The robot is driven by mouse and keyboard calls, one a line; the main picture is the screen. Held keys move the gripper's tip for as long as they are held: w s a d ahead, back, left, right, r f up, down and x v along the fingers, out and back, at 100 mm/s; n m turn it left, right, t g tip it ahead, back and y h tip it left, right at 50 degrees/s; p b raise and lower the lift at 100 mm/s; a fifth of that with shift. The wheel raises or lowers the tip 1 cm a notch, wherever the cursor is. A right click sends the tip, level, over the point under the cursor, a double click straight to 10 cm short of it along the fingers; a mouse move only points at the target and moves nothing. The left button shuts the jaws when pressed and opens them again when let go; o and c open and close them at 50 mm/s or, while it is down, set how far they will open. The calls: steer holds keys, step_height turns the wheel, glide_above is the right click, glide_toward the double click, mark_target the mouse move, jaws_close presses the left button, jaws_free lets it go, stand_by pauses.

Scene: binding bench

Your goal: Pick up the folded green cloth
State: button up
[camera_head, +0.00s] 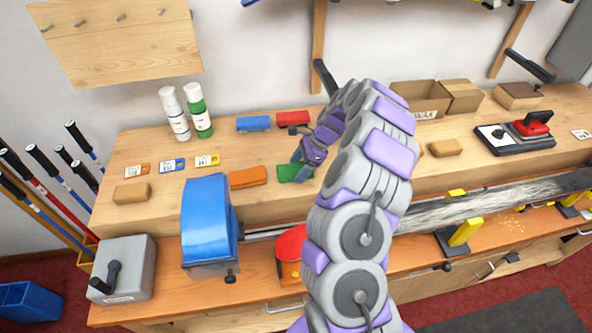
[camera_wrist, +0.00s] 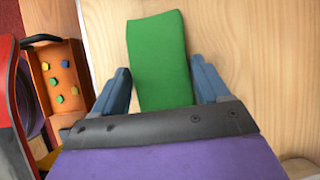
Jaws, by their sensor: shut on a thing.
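The folded green cloth (camera_head: 288,173) lies on the upper wooden shelf of the bench, partly hidden by my gripper. It also shows in the wrist view (camera_wrist: 160,55), flat and lengthwise between the two blue fingers. My gripper (camera_head: 297,157) reaches down over the cloth from the right. In the wrist view my gripper (camera_wrist: 161,78) has one finger on each side of the cloth and is shut on it. I cannot tell from these views whether the cloth is clear of the wood.
An orange cloth (camera_head: 248,177) lies just left. Blue (camera_head: 253,124) and red (camera_head: 293,118) folded cloths lie behind. A blue-covered device (camera_head: 207,215) stands at front left, and two bottles (camera_head: 175,114) stand at back left. A black-and-red device (camera_head: 516,132) sits at right.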

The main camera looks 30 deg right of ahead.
mark_target(299, 168)
steer(key=shift+d, duration=0.15)
steer(key=shift+d+r, duration=0.1)
steer(key=shift+r, duration=0.15)
steer(key=r, duration=0.3)
steer(key=r+p, duration=0.1)
steer(key=r, duration=0.2)
steer(key=a+r+p, duration=0.1)
steer(key=r, duration=0.2)
steer(key=shift+r, duration=0.2)
steer(key=shift+c, duration=0.6)
steer(key=shift+d+r, duration=0.1)
steer(key=shift+d, duration=0.25)
steer(key=o, duration=0.6)
steer(key=shift+a, duration=0.1)
steer(key=shift+c, duration=0.2)
steer(key=shift+a, duration=0.4)
steer(key=c, duration=0.4)
